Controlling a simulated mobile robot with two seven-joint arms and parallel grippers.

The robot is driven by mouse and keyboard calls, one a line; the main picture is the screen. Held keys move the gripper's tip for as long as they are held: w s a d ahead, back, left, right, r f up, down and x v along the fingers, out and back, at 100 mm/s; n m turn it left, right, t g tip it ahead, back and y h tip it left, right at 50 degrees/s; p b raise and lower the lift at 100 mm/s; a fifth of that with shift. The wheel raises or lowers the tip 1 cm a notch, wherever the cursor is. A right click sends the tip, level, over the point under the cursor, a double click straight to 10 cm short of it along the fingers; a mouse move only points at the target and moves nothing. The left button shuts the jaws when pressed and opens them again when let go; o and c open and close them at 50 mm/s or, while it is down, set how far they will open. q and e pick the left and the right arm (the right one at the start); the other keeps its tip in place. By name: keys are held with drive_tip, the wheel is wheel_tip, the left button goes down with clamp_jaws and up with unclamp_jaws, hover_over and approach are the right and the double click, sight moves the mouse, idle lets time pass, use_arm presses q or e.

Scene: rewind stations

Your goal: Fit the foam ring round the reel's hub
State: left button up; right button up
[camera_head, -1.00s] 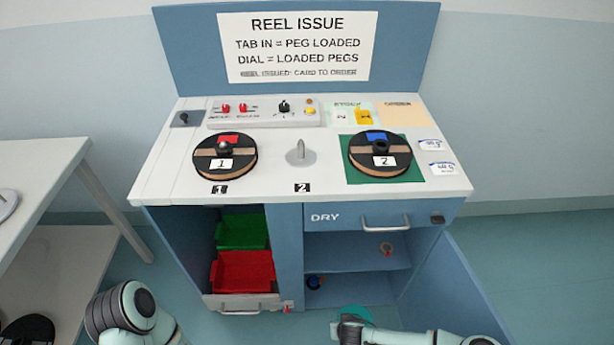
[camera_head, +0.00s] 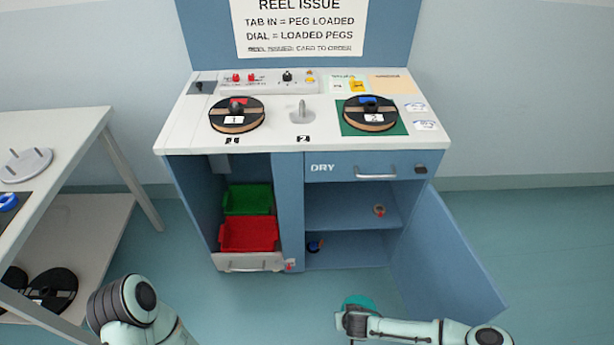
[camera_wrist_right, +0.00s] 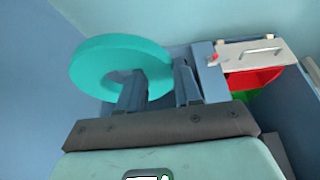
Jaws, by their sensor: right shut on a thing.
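A teal foam ring (camera_head: 358,301) is held at the tip of my right arm, low in the head view. In the right wrist view the ring (camera_wrist_right: 95,62) is in my right gripper (camera_wrist_right: 160,84), which is shut on its band with one finger through the hole. Black reel 1 (camera_head: 228,127) lies on the left of the cabinet top. Black reel 2 (camera_head: 357,116) lies on a green square at the right. The ring is well apart from both. My left arm shows at lower left, but its gripper is out of view.
A bare grey spindle (camera_head: 301,114) stands between the reels. The cabinet's door (camera_head: 440,262) hangs open at right. Red (camera_head: 248,236) and green (camera_head: 248,198) bins sit below. A white table (camera_head: 55,140) at left has more reels (camera_head: 52,288) beneath. Floor before the cabinet is clear.

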drive_tip(key=w+d+r, duration=0.3)
drive_tip(key=d+r, duration=0.1)
drive_tip(key=r, duration=0.1)
wheel_tip(320, 180, up, 36)
drive_tip(key=p, duration=1.5)
hover_over(360, 303)
use_arm(q)
wheel_tip(360, 303, up, 14)
drive_tip(key=s+d+g, duration=0.1)
drive_tip(key=shift+r+g, duration=0.25)
drive_tip(key=shift+g, duration=0.05)
use_arm(e)
drive_tip(key=shift+a+f+m, duration=0.2)
drive_tip(key=shift+a+m, duration=0.1)
drive_tip(key=shift+a, duration=0.05)
use_arm(q)
drive_tip(key=shift+s, duration=0.1)
